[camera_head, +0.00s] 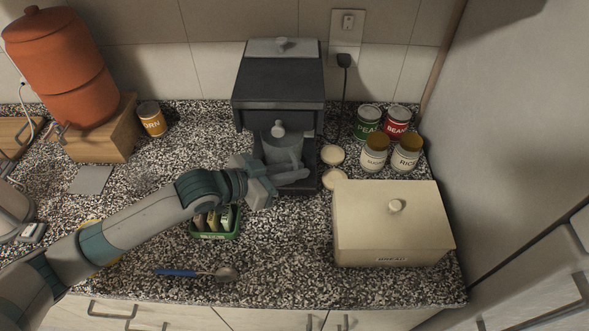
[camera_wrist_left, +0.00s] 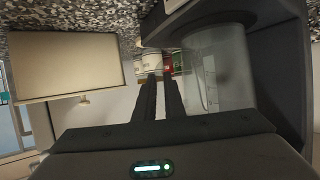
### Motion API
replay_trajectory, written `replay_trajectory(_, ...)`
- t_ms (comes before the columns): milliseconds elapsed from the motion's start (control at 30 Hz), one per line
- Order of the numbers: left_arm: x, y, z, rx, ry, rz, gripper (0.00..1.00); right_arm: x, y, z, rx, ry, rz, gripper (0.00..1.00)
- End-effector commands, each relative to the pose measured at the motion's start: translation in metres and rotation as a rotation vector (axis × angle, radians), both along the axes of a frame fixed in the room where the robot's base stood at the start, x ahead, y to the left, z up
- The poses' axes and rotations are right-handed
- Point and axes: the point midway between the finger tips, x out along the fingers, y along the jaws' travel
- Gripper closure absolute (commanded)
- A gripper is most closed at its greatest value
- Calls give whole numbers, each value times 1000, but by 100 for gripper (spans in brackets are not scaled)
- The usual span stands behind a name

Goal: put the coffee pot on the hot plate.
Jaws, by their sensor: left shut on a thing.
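The clear coffee pot (camera_head: 283,150) stands upright inside the open front bay of the dark coffee maker (camera_head: 280,78). My left gripper (camera_head: 299,176) is at the pot's near side, low in front of the bay, and is shut on the coffee pot. In the left wrist view the pot (camera_wrist_left: 232,65) is just right of the close-set fingers (camera_wrist_left: 160,80); the grasped part is hard to make out. The hot plate is mostly hidden by the pot and gripper, so I cannot tell whether the pot's base touches it. My right gripper is out of view.
A cream bread box (camera_head: 385,250) stands to the right, with several cans and jars (camera_head: 375,150) behind it and pale round lids (camera_head: 332,155) beside the maker. A green packet tray (camera_head: 214,233) and a blue-handled scoop (camera_head: 190,272) lie near my forearm.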

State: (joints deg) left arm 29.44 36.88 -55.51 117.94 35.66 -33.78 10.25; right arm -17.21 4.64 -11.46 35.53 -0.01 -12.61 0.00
Motion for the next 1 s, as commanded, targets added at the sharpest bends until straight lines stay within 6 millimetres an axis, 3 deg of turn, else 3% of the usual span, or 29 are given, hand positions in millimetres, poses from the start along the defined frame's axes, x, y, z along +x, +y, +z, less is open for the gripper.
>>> replay_trajectory(33,0,0,-1,0,-1,0,100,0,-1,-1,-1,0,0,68)
replay_trajectory(67,0,0,-2,0,0,0,83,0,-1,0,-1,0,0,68)
replay_trajectory(100,0,0,-1,0,0,0,74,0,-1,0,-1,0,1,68)
replay_trajectory(133,0,0,-1,1,1,0,72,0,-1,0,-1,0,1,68)
replay_trajectory(567,-1,2,1,1,1,0,72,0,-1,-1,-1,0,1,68)
replay_trajectory(1000,-32,47,21,3,-1,1,72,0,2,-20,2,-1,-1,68)
